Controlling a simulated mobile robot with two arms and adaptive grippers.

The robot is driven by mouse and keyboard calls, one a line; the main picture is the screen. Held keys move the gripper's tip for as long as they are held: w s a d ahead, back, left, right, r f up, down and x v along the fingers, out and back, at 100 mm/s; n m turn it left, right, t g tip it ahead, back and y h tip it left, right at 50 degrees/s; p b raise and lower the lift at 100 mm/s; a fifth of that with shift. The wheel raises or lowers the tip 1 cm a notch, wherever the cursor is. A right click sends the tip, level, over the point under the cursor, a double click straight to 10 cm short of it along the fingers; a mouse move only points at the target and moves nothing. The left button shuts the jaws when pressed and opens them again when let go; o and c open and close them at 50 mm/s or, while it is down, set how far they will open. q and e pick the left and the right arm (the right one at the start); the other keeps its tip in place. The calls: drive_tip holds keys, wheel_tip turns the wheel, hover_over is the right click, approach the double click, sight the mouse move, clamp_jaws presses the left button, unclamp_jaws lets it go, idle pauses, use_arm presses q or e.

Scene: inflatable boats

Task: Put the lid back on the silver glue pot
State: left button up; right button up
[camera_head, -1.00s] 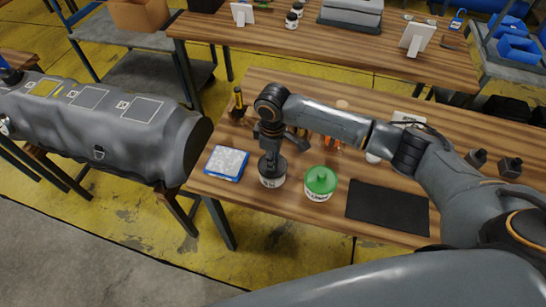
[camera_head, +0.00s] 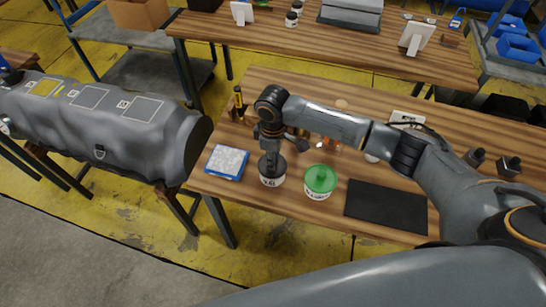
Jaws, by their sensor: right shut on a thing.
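A small pale pot with dark print on its side (camera_head: 268,181) stands near the front left edge of the wooden table; it appears to be the silver glue pot. A dark grey lid with an upright stem (camera_head: 281,166) is at its mouth. Whether the lid is fully seated or only resting there I cannot tell. My right gripper (camera_head: 272,152) points down over the pot and is shut on the lid's stem; its fingertips are small and partly lost against the dark lid. My left gripper is not in view.
A green-lidded pot (camera_head: 320,181) stands close on the right, a blue-and-white pad (camera_head: 227,162) on the left. A black mat (camera_head: 386,206) lies further right on the table (camera_head: 335,218). A grey inflatable tube (camera_head: 150,140) rests on stands at the left.

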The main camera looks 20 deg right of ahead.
drive_tip(key=shift+p, duration=0.45)
idle(0.5)
drive_tip(key=o, duration=1.4)
drive_tip(key=shift+o, duration=0.2)
drive_tip(key=shift+r, duration=0.1)
drive_tip(key=shift+r+p, duration=3.45)
drive_tip(key=shift+p, duration=0.5)
clamp_jaws()
